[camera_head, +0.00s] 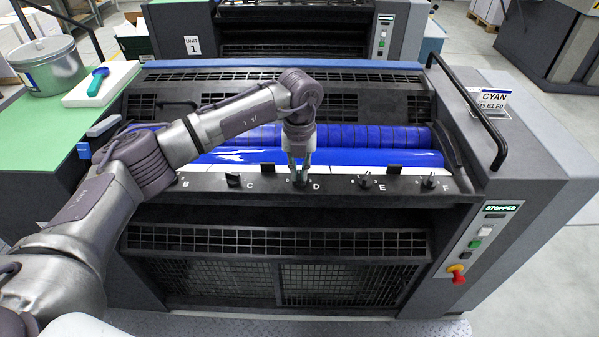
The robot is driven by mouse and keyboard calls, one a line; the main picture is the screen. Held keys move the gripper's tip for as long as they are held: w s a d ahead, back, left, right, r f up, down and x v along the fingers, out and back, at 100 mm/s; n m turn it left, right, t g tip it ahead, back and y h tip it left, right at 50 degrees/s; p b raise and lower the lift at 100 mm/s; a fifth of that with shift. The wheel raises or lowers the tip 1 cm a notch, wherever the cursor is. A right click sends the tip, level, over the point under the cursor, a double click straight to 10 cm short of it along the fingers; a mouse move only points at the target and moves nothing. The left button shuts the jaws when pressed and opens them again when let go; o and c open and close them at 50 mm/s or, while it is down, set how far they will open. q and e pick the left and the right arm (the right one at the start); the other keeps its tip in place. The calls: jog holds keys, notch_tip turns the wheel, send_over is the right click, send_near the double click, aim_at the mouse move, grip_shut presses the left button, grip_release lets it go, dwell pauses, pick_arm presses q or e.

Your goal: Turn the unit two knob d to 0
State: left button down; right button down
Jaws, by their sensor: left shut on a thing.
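The ink unit in front of me has a dark front rail (340,198) with a row of knobs lettered B to F; any knob left of B is hidden behind my left arm. My left gripper (300,181) points down at the rail and is shut on knob D (302,184), beside the letter D. The gripper fingers cover most of the knob, so its pointer setting cannot be read. Knob C (233,180) is to the left, and knobs E (366,181) and F (429,182) are to the right. My right gripper is not in view.
Blue ink rollers (350,137) lie just behind the rail. A black handle bar (478,115) rises at the right side. A panel with a red stop button (456,270) and a "STOPPED" display (502,208) is at right. A tin (50,66) stands at the far left.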

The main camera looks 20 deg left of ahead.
aim_at(298, 174)
pick_arm(q)
jog(key=n+b, duration=0.1)
jog(key=n, duration=0.2)
jog(key=shift+n, duration=0.4)
jog(key=n, duration=0.3)
jog(key=shift+a+n, duration=0.1)
jog(key=shift+n, duration=0.2)
jog(key=n, duration=0.3)
jog(key=shift+s+n+b, duration=0.1)
jog(key=shift+n+b, duration=0.2)
jog(key=shift+b, duration=0.1)
jog(key=shift+n, duration=1.9)
jog(key=shift+r, duration=0.1)
jog(key=c, duration=1.2)
grip_release()
notch_tip(298, 174, up, 12)
jog(key=shift+f, duration=0.1)
